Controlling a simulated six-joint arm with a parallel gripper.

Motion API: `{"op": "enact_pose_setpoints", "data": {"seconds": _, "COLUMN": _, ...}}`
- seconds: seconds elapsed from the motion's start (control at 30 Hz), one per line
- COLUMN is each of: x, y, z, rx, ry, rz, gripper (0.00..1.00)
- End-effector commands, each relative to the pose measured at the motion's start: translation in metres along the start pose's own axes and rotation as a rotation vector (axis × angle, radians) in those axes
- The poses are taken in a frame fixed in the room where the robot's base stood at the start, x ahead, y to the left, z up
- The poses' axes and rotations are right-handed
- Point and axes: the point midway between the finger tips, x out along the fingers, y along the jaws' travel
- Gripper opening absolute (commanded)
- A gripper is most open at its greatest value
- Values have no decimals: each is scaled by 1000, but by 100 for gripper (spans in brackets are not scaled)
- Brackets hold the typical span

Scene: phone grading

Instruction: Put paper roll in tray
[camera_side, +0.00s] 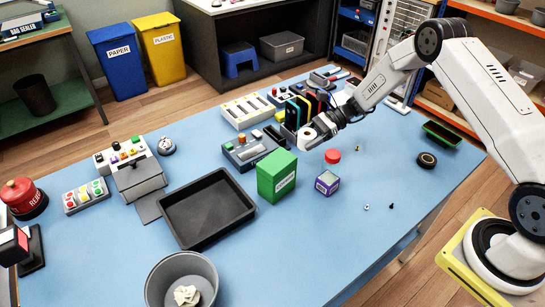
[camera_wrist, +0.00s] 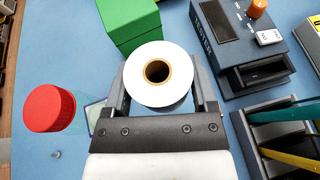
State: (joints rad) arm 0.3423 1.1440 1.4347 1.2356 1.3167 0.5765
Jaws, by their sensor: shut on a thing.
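The paper roll (camera_side: 307,134) is white with a brown core and is held in my gripper (camera_side: 316,132). In the wrist view the roll (camera_wrist: 140,88) sits between both fingers of my gripper (camera_wrist: 158,90), its core facing the camera. It appears to be above the blue table; the exact height is hard to tell. The black tray (camera_side: 195,240) lies on the table at the centre left of the side view, left of and nearer than my gripper. It looks empty. The tray is not in the wrist view.
A green box (camera_side: 277,176) stands between my gripper and the tray. It also shows in the wrist view (camera_wrist: 130,25). A red cap (camera_side: 332,156), a small purple box (camera_side: 327,182) and a grey tester (camera_side: 250,150) are near. A grey bin (camera_side: 181,262) stands in front of the tray.

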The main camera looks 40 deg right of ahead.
Motion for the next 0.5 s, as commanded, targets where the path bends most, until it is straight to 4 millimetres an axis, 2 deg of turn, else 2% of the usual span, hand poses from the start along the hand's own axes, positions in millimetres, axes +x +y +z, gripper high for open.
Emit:
{"op": "enact_pose_setpoints", "data": {"seconds": 0.3, "x": 15, "y": 0, "z": -35, "rx": 1, "ry": -1, "rz": 1, "gripper": 14}}
{"op": "enact_pose_setpoints", "data": {"seconds": 0.5, "x": 20, "y": 0, "z": -46, "rx": -1, "ry": -1, "rz": 1, "gripper": 14}}
